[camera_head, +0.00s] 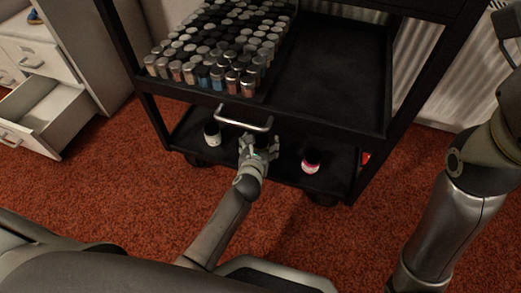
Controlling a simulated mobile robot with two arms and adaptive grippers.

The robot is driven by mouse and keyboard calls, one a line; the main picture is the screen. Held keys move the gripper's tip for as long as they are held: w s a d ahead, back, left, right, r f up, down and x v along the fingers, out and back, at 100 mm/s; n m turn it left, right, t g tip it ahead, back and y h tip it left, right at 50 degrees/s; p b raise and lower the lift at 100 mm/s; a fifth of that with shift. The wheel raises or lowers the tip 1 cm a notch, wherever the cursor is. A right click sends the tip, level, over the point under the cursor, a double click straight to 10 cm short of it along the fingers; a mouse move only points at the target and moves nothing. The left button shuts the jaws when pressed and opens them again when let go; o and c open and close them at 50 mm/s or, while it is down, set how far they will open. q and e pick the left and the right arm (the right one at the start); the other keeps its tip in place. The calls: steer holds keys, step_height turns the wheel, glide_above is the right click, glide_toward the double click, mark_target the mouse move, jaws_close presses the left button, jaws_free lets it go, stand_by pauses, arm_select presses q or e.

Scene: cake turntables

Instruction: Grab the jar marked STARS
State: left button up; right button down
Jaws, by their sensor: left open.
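Three small jars stand on the lower shelf (285,171) of a black cart. The left jar (212,139) is pale with a dark lid. The right jar (310,166) is white and pink with a dark lid. A dark-lidded jar (262,139) in the middle is mostly hidden by my left gripper (258,146). That gripper is open, with its fingers around or just in front of the middle jar; contact cannot be told. The labels are too small to read, so I cannot tell which jar is marked STARS. My right gripper is out of the picture.
The cart's upper tray holds many small lidded jars (215,52) at left; its right half (330,60) is bare. A metal handle (243,120) juts out above my left gripper. A white drawer (50,110) stands open at left. Red carpet lies in front.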

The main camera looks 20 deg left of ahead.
arm_select(q)
steer(key=shift+w+f, duration=0.15)
steer(key=shift+w, duration=0.2)
steer(key=c, duration=1.1)
steer(key=shift+c, duration=0.4)
steer(key=shift+r, duration=0.2)
